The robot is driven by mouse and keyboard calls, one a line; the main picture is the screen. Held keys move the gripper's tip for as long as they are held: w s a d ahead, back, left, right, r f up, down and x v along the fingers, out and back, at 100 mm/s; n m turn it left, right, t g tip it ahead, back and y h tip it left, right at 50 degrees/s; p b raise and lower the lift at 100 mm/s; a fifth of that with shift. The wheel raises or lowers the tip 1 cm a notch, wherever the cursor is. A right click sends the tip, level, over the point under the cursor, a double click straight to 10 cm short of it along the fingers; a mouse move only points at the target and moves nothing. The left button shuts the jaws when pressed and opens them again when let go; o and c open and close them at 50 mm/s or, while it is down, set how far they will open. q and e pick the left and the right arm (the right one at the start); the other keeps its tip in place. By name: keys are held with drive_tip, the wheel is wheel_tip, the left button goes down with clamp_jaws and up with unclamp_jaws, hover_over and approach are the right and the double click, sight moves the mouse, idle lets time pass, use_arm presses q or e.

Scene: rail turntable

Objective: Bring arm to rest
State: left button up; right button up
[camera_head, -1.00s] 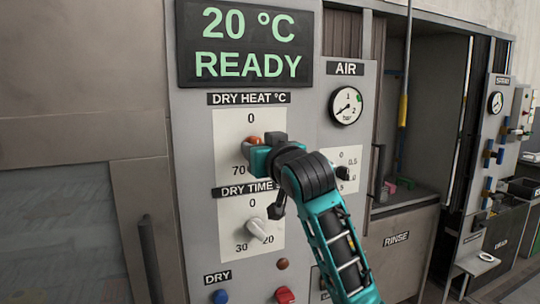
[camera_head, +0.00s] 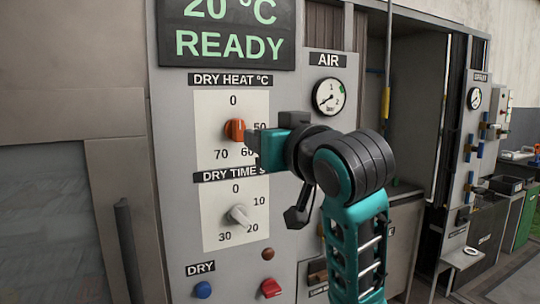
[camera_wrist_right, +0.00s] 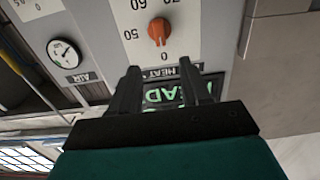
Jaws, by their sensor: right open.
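My right arm comes in from the bottom right in the head view, and its teal and black gripper (camera_head: 254,138) is in front of the control panel (camera_head: 180,170). The gripper appears just right of the orange dry heat knob (camera_head: 235,129), which is in plain sight. In the right wrist view the two black fingers (camera_wrist_right: 160,88) stand apart with nothing between them. The orange knob (camera_wrist_right: 158,31) shows beyond the fingertips, clear of them. My left gripper is in neither view.
The white dry time knob (camera_head: 239,216) is below. A blue button (camera_head: 203,290) and a red button (camera_head: 271,288) are at the bottom. The display (camera_head: 228,36) reads 20 °C READY. An air gauge (camera_head: 328,97) is at the upper right. An open bay lies right of the panel.

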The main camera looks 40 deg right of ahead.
drive_tip(key=shift+s, duration=0.15)
idle(0.4)
drive_tip(key=w+a+f+n+g+y, duration=0.1)
drive_tip(key=w+a+f, duration=0.1)
drive_tip(key=f, duration=0.7)
drive_tip(key=w+a+f+n+g+y+p, duration=0.1)
drive_tip(key=w+a+f+n+y, duration=0.15)
drive_tip(key=f, duration=0.75)
drive_tip(key=w+a+f+g, duration=0.2)
drive_tip(key=f, duration=0.7)
drive_tip(key=s+a+f+n+g+y, duration=0.1)
drive_tip(key=s+a+f, duration=0.3)
drive_tip(key=s+f, duration=0.5)
drive_tip(key=s+a+f+g+y, duration=0.1)
drive_tip(key=s+a+f, duration=0.2)
drive_tip(key=s+f, duration=0.6)
wheel_tip(320, 180, down, 8)
drive_tip(key=shift+s+a+f+n+g+p, duration=0.2)
drive_tip(key=shift+s+a+n+g+p, duration=0.15)
drive_tip(key=shift+s+a+g+p, duration=0.05)
drive_tip(key=shift+y, duration=0.25)
